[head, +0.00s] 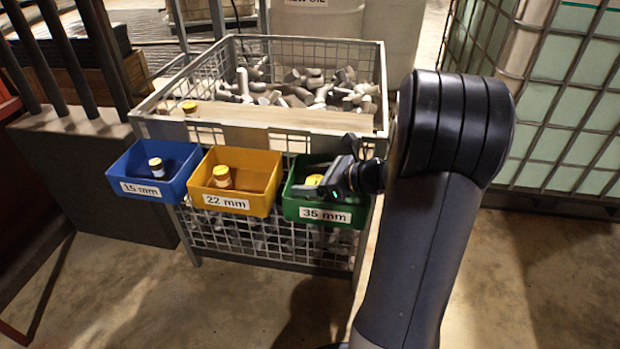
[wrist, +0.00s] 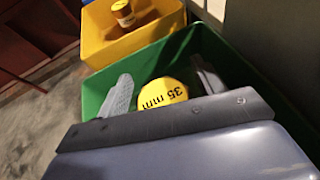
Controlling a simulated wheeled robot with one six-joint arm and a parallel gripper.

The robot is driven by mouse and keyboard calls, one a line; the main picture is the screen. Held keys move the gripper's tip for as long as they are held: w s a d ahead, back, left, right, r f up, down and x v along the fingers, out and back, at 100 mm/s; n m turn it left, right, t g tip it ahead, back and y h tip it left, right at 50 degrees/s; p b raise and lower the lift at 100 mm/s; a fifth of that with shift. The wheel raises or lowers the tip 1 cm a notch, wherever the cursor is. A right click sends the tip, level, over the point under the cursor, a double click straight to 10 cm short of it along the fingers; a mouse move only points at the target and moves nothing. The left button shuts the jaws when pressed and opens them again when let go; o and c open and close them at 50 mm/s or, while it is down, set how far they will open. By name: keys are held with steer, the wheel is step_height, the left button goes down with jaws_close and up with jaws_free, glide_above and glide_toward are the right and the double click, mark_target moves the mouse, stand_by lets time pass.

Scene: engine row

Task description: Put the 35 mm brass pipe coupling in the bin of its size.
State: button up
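The 35 mm coupling has a yellow top marked "35 mm" in the wrist view (wrist: 162,93). It is inside the green bin (head: 325,213), whose front label reads 35 mm; its yellow top also shows in the head view (head: 313,180). My gripper (head: 338,172) is at the green bin, its fingers reaching in. In the wrist view the fingers (wrist: 160,85) are spread either side of the yellow top, with a gap visible on the right and a narrow one on the left. The coupling's lower body is hidden.
A blue 15 mm bin (head: 118,180) and a yellow 22 mm bin (head: 262,208) hang to the left, each holding a yellow-topped coupling. Another yellow-topped piece (head: 190,107) stands on the board of the wire basket (head: 300,40), which holds grey fittings behind.

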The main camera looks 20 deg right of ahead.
steer(key=shift+o, duration=0.3)
steer(key=shift+r, duration=0.15)
steer(key=p+v, duration=0.4)
steer(key=v, duration=0.8)
steer(key=shift+r, duration=0.45)
stand_by(0.6)
